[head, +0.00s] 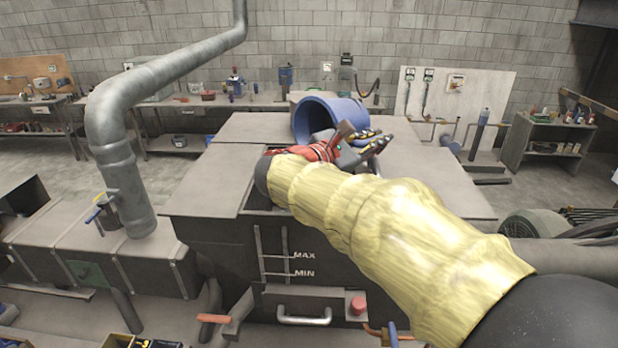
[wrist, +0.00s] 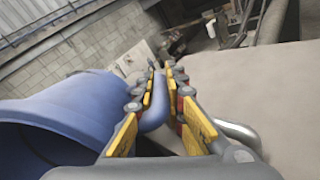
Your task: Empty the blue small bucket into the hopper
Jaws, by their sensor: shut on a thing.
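The blue small bucket (head: 315,116) is at the far side of the hopper in the head view, tipped onto its side with its mouth toward the left and the camera. My gripper (head: 370,142) is just right of it. In the wrist view my gripper (wrist: 163,72) is shut on the bucket's blue handle (wrist: 155,105), and the bucket (wrist: 85,97) fills the left with its mouth facing left. The inside looks dark, and I cannot tell what it holds. The hopper (head: 207,178) is a large dark grey box with flat top plates; my arm hides much of its top opening.
A thick grey pipe (head: 120,165) rises left of the hopper. The hopper front has MAX and MIN marks, a metal handle (head: 304,317) and a red knob (head: 357,305). Benches stand along the back wall, and a shelf (head: 552,137) stands at the right.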

